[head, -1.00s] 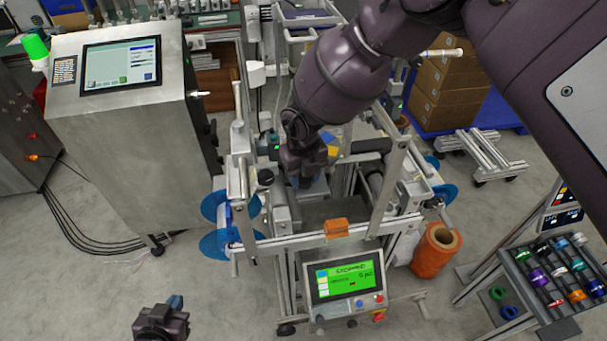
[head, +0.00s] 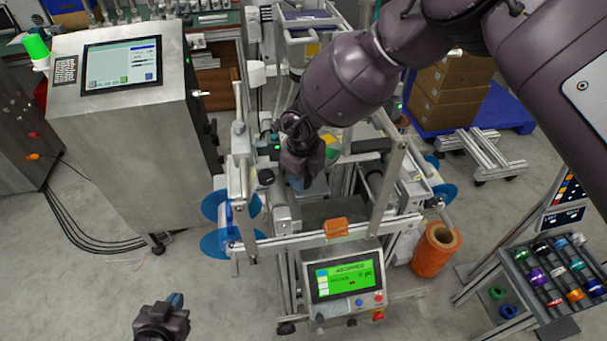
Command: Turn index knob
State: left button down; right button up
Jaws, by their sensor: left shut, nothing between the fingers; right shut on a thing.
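My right arm reaches in from the upper right over the film reel machine (head: 300,247). My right gripper (head: 298,184) points down inside the machine frame, near the rollers. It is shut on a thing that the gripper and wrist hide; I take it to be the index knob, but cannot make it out. A black round knob (head: 266,177) on a post stands just left of that gripper. My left gripper (head: 174,301) is at the bottom left, shut and empty, over bare floor and apart from the machine.
A green-lit control panel (head: 346,281) fronts the machine. Blue reel discs (head: 217,243) stick out at its left, and an orange roll (head: 436,247) stands at right. A steel cabinet (head: 125,150) is at left. A rack of coloured spools (head: 553,275) is at lower right.

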jog(key=shift+w+n, duration=0.1)
jog(key=shift+n, duration=0.4)
jog(key=shift+r, duration=0.1)
jog(key=o, duration=0.9)
notch_tip(320, 180, up, 11)
jog(key=shift+f, duration=0.15)
dwell(0.4)
